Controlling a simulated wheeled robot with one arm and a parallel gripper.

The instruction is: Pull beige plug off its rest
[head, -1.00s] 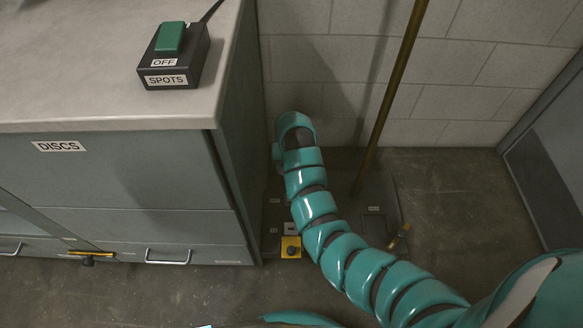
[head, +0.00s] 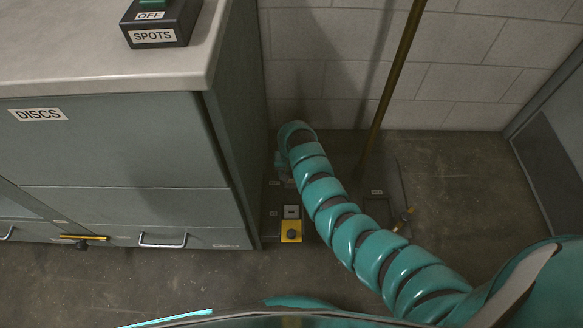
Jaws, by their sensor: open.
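My teal segmented arm reaches from the lower right to the dark base plate by the wall. Its far end bends downward beside the cabinet's right side, and the fingers of my gripper are hidden behind it. No plug can be made out for certain. A small tan and yellow piece (head: 403,220) sits at the right edge of the dark base plate (head: 385,195), apart from my arm. It is too small to tell whether it is the beige plug. A yellow block with a dark knob (head: 291,232) sits at the plate's front left, beside my arm.
A grey cabinet (head: 110,150) labelled DISCS stands close on the left, with a black SPOTS switch box (head: 160,22) on top. A brass pole (head: 392,85) rises from the base plate near the wall. The floor (head: 450,190) at right is clear.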

